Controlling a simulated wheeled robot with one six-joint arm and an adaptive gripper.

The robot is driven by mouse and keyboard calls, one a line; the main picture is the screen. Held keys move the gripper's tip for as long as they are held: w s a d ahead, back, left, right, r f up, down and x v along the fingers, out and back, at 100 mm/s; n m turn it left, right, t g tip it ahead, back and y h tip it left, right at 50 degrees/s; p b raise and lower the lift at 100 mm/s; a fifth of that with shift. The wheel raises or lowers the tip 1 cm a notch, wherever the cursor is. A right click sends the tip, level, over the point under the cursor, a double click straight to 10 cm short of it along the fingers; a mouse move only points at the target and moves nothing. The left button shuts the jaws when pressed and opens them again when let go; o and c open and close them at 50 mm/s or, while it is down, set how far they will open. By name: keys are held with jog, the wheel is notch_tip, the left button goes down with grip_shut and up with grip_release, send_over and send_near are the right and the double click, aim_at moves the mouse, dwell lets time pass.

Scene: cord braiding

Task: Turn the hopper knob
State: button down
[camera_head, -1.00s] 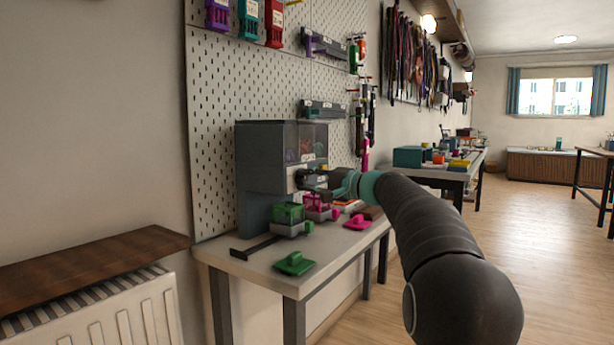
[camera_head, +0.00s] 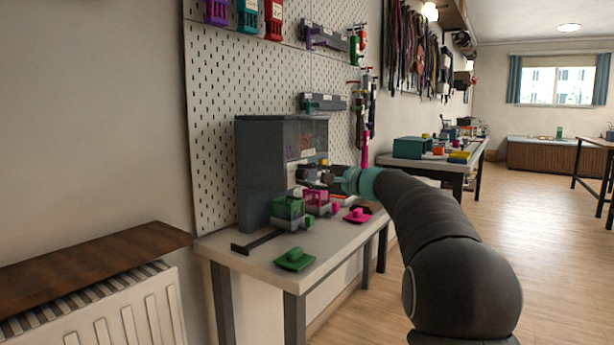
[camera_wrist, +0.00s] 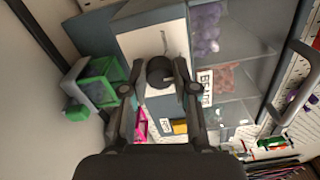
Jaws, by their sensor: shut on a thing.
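The hopper (camera_head: 262,165) is a grey cabinet with a clear-fronted bin, standing on the table against the pegboard. Its dark round knob (camera_wrist: 160,72) sits on a white panel (camera_wrist: 150,38) in the wrist view, with a thin mark on the panel beside it. My gripper (camera_wrist: 163,78) is shut on the knob, one finger on each side of it. In the head view my gripper (camera_head: 325,179) reaches the hopper's front from the right, and the knob is hard to make out there.
Below the knob stand a green box (camera_head: 290,208) and a pink box (camera_head: 318,200). A green lid (camera_head: 295,259) and a pink lid (camera_head: 357,215) lie on the table (camera_head: 325,245). A dark bar (camera_head: 257,242) lies near the left edge. A yellow piece (camera_wrist: 179,127) shows near my gripper.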

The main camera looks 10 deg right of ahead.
jog(key=c, duration=0.9)
grip_release()
jog(key=v, duration=1.2)
